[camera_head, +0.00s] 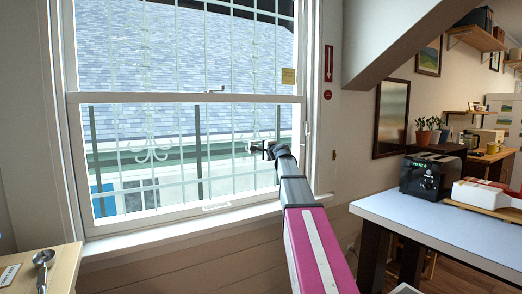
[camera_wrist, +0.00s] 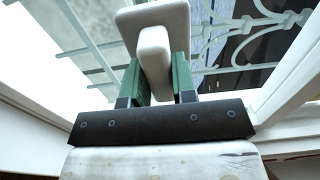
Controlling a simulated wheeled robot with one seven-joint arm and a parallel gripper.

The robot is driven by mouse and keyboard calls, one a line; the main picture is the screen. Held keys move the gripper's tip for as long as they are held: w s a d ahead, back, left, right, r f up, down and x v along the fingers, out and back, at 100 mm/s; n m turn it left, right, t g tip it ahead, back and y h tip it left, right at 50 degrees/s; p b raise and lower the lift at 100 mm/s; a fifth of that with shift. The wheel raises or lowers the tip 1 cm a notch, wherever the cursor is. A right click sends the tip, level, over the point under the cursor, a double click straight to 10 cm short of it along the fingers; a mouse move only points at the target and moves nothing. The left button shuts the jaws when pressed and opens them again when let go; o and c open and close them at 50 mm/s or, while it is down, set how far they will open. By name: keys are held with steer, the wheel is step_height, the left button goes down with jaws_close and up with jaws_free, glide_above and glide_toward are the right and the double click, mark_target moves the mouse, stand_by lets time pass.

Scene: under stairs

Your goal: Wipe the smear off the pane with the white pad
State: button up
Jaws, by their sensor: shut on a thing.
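The window pane (camera_head: 215,165) fills the lower sash of a white-framed window, with pale bars and a house behind it. In the head view my gripper (camera_head: 267,150) is at the right part of this pane, small and seen from behind. In the wrist view my gripper (camera_wrist: 157,82) has its green fingers shut on the handle of the white pad (camera_wrist: 178,13). The pad's flat face is turned away towards the window, and I cannot tell whether it touches the glass. The pad is not clear in the head view. I cannot make out the smear for sure in either view.
The window's right frame (camera_head: 306,150) is close to my gripper, and the sill (camera_head: 150,232) runs below. A table (camera_head: 440,225) with a black toaster (camera_head: 428,177) stands at the right. A wooden surface (camera_head: 62,272) is at the lower left.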

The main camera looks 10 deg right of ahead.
steer(key=v, duration=0.6)
stand_by(0.5)
steer(key=shift+s, duration=0.15)
steer(key=v, duration=0.2)
steer(key=shift+s+d, duration=0.1)
steer(key=shift+s, duration=0.3)
stand_by(0.3)
steer(key=s+a+f, duration=0.2)
steer(key=a+f, duration=0.2)
steer(key=a, duration=0.6)
steer(key=x, duration=0.6)
steer(key=shift+a, duration=0.15)
steer(key=shift+x, duration=0.95)
stand_by(0.6)
